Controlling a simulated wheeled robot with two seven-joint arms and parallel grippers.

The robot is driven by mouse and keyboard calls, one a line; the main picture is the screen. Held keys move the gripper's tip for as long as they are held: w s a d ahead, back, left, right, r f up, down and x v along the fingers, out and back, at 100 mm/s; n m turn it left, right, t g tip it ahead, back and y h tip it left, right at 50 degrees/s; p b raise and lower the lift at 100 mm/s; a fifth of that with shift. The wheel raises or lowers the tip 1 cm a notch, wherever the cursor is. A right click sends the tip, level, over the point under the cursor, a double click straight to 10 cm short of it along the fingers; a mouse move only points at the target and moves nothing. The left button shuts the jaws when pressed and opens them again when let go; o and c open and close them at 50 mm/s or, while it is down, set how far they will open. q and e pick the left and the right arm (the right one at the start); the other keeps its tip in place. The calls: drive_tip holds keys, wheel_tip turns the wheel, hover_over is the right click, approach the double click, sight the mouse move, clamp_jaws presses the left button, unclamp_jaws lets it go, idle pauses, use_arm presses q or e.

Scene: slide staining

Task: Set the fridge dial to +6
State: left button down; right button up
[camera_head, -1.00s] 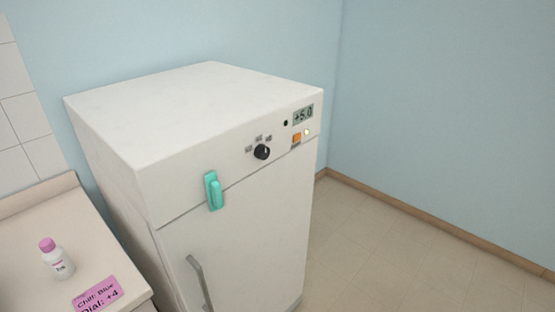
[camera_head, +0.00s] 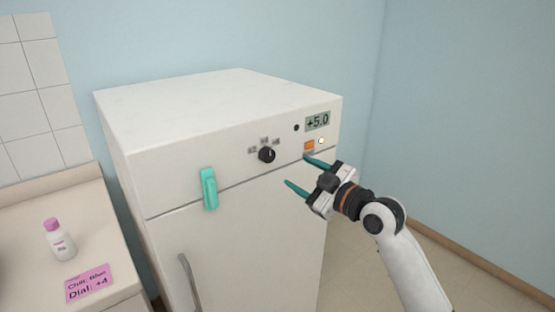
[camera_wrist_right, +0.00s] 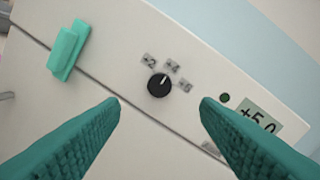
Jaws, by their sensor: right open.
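The white fridge (camera_head: 250,215) carries a black dial (camera_head: 267,155) on its upper front panel. In the right wrist view the dial (camera_wrist_right: 159,85) has a pale pointer line aimed up, toward the middle label; small labels for 2, 4 and 6 arc above it. The display (camera_head: 318,121) reads +5.0. My right gripper (camera_head: 295,170) is open and empty in front of the panel, right of and below the dial in the head view. In the wrist view the dial lies between and beyond its teal fingers (camera_wrist_right: 160,101), apart from them. My left gripper is not in view.
A teal latch (camera_head: 209,188) sticks out left of the dial.

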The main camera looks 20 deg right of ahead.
sight(271, 157)
drive_tip(key=p+x, duration=0.1)
drive_tip(key=x, duration=0.8)
drive_tip(key=shift+w+p, duration=0.1)
drive_tip(key=shift+p, duration=0.3)
drive_tip(key=shift+w+a, duration=0.2)
drive_tip(key=shift+w, duration=0.2)
drive_tip(key=c, duration=1)
